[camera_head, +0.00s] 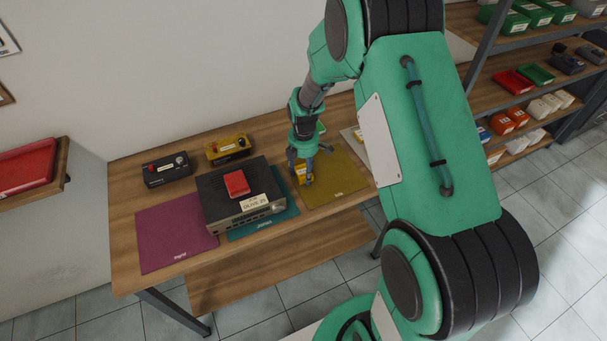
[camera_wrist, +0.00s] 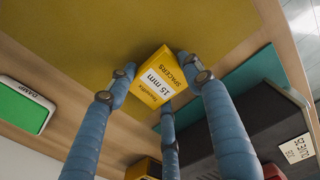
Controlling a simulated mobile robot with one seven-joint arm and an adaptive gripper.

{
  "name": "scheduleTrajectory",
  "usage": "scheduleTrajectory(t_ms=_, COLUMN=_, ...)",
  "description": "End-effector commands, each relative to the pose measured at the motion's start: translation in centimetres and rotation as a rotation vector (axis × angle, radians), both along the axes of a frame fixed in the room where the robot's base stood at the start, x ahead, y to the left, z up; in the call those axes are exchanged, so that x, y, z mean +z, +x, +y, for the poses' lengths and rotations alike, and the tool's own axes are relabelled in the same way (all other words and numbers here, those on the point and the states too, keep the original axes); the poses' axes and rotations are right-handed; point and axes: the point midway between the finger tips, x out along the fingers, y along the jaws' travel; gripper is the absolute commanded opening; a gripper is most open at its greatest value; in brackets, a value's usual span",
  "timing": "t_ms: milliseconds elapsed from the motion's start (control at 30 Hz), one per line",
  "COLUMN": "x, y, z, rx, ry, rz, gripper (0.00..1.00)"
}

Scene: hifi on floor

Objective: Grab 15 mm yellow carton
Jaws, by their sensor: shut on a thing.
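In the head view the carton (camera_head: 301,172) is partly hidden by my gripper (camera_head: 303,176) above the olive-yellow mat (camera_head: 340,178). My gripper is shut on the carton. I cannot tell whether the carton touches the mat.

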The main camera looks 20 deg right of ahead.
Motion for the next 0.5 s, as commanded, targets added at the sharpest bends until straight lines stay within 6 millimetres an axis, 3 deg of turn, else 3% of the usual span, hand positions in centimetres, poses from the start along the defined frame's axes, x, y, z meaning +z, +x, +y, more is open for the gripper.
scheduleTrajectory(t_ms=267, x=0.3, y=0.0, z=0.0, rx=0.000, ry=0.000, rz=-0.001, gripper=0.24)
scheduleTrajectory(t_ms=500, x=2.4, y=0.1, z=0.0, rx=0.000, ry=0.000, rz=-0.002, gripper=0.24)
